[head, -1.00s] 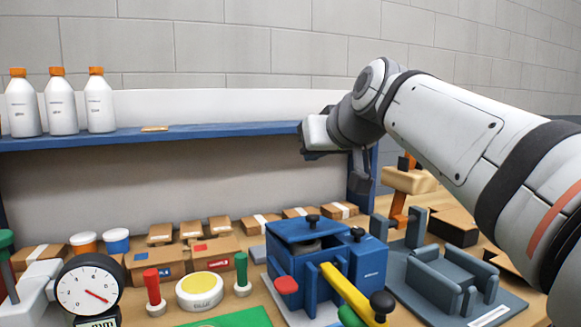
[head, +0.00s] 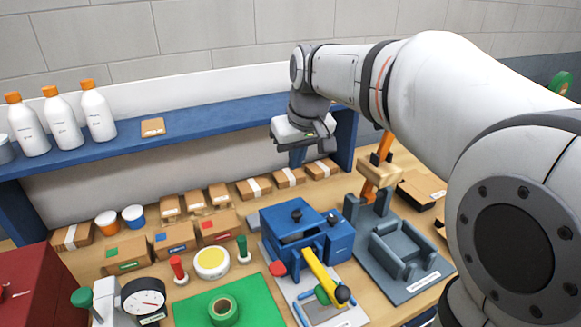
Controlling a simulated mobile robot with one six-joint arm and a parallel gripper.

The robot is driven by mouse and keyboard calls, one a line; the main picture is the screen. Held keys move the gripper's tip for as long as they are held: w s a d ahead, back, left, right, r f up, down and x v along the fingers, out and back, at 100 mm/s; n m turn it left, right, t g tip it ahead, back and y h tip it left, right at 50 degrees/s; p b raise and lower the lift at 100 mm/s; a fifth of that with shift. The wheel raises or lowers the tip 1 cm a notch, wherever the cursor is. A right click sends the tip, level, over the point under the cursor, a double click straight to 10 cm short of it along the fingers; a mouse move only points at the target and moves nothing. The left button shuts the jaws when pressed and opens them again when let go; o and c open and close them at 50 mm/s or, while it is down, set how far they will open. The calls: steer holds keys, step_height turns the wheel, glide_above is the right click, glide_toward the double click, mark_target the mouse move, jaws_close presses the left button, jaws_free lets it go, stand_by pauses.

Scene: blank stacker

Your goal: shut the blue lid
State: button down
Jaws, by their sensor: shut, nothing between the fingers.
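The blue lid (head: 277,219) with a black knob tops a blue box-shaped device (head: 334,242) in the middle of the bench. A dark gap shows at the front under the lid, so it looks open or raised there; the exact angle is hard to tell. My gripper (head: 297,158) is shut and empty. In the picture it hangs above the lid, in front of the shelf edge, apart from the device. Its fingertips point down and are small and partly dark.
A yellow lever (head: 318,272) with a black ball sticks out in front of the device. A grey fixture (head: 397,248) stands to its right. Small boxes (head: 289,177) line the back, under a blue shelf (head: 215,120). A green mat (head: 190,310) lies front left.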

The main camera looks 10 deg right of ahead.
steer(key=r+p, duration=0.2)
steer(key=g+p, duration=0.1)
steer(key=p, duration=0.2)
glide_above(298, 219)
steer(key=shift+h, duration=0.3)
steer(key=x, duration=0.4)
steer(key=s+x, duration=0.1)
steer(key=x, duration=0.3)
steer(key=s+x, duration=0.1)
steer(key=x, duration=0.3)
steer(key=shift+w+d+f, duration=0.1)
steer(key=shift+f, duration=0.45)
steer(key=shift+x, duration=0.9)
steer(key=shift+s+d, duration=0.1)
steer(key=shift+s, duration=0.2)
steer(key=b, duration=0.2)
steer(key=f+b, duration=0.1)
steer(key=b, duration=0.1)
steer(key=shift+s+d+f+t, duration=0.15)
steer(key=shift+s+f+t, duration=0.2)
steer(key=shift+s+t, duration=0.05)
steer(key=shift+s+d+f+b, duration=0.1)
steer(key=shift+s+f+b, duration=0.3)
steer(key=shift+b, duration=0.5)
